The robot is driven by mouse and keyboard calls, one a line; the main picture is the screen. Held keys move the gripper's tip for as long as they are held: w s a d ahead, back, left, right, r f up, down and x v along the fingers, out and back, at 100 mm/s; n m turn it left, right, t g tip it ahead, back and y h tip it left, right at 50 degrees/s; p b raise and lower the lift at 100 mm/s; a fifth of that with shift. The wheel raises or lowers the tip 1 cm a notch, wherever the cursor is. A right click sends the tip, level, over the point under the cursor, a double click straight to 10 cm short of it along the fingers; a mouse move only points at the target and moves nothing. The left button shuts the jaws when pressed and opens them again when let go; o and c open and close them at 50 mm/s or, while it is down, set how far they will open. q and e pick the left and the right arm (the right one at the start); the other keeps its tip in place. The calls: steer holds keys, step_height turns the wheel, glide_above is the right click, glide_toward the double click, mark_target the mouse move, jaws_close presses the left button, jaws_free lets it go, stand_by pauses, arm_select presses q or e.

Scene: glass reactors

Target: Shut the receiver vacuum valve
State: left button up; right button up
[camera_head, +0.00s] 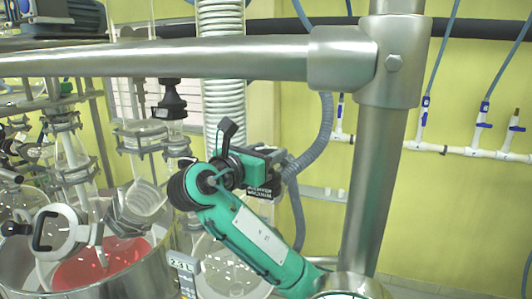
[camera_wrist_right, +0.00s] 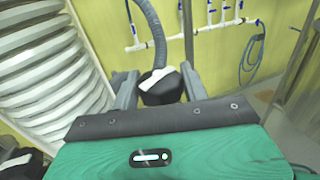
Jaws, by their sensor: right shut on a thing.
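The receiver vacuum valve shows in the wrist view as a black knob (camera_wrist_right: 162,88) with a white bar across its top. My right gripper (camera_wrist_right: 158,86) has a finger on each side of this knob and is shut on it. In the head view a black label (camera_head: 259,193), which seems to read receiver vacuum, hangs just right of my green right wrist. My wrist and gripper hide most of the valve there. I cannot tell the valve's exact turn. My left gripper is not in view.
A thick steel frame bar (camera_head: 180,58) crosses above my arm, and a steel post (camera_head: 375,180) stands to its right. A grey corrugated hose (camera_head: 298,215) runs close behind my wrist. Glassware and a vessel with red liquid (camera_head: 100,265) crowd the left.

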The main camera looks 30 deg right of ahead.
steer(key=shift+m+g+h, duration=0.3)
steer(key=shift+m+g, duration=0.2)
steer(key=shift+g, duration=0.2)
steer(key=shift+g, duration=0.3)
steer(key=o, duration=1)
steer(key=shift+t, duration=0.4)
steer(key=shift+d+n+t+y, duration=0.1)
steer(key=shift+n+t+y, duration=1.1)
steer(key=shift+t, duration=0.45)
steer(key=shift+n+t+y, duration=1)
steer(key=shift+n+t, duration=0.4)
steer(key=shift+t, duration=0.25)
steer(key=shift+n+t+y, duration=1)
steer(key=shift+n+y, duration=0.25)
steer(key=shift+y, duration=0.45)
steer(key=shift+n+t+y, duration=1)
steer(key=shift+n+y, duration=0.25)
steer(key=shift+y, duration=0.45)
steer(key=n+y, duration=0.2)
steer(key=y, duration=0.1)
steer(key=n+t+y, duration=0.1)
steer(key=n+y, duration=0.1)
steer(key=y, duration=0.2)
steer(key=shift+n, duration=0.4)
steer(key=shift+n+g+y, duration=0.6)
steer(key=shift+n+y, duration=0.65)
steer(key=shift+y, duration=0.7)
steer(key=shift+n+g+y, duration=0.6)
steer(key=shift+n+y, duration=0.65)
steer(key=shift+y, duration=0.7)
